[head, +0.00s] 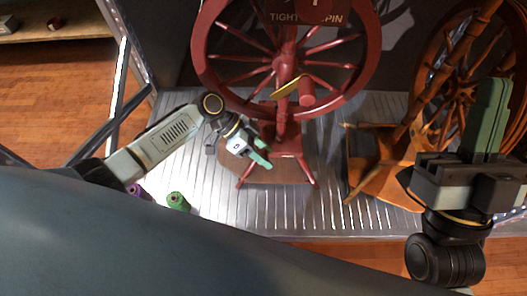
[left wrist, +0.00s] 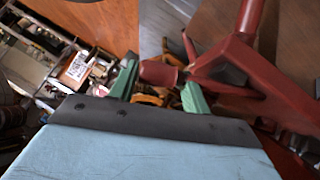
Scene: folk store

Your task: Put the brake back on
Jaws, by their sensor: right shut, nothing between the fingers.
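The red spinning wheel (head: 285,62) stands upright on the ribbed metal platform, with lettering ending in "PIN" at its top. A yellow lever-like piece (head: 288,86) and a red cylinder (head: 307,92) sit at its hub; I cannot tell which part is the brake. My left gripper (head: 264,155) is open and empty, low in front of the wheel's red base. In the left wrist view, a red cylindrical part (left wrist: 158,73) shows between the green fingertips (left wrist: 158,82), apparently beyond them and not gripped. My right gripper (head: 488,105) is shut and empty, in front of the wooden wheel.
A brown wooden spinning wheel (head: 460,60) stands at the right, with an orange-brown base (head: 385,165). A green spool (head: 178,201) and a purple spool (head: 136,190) are at the left front.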

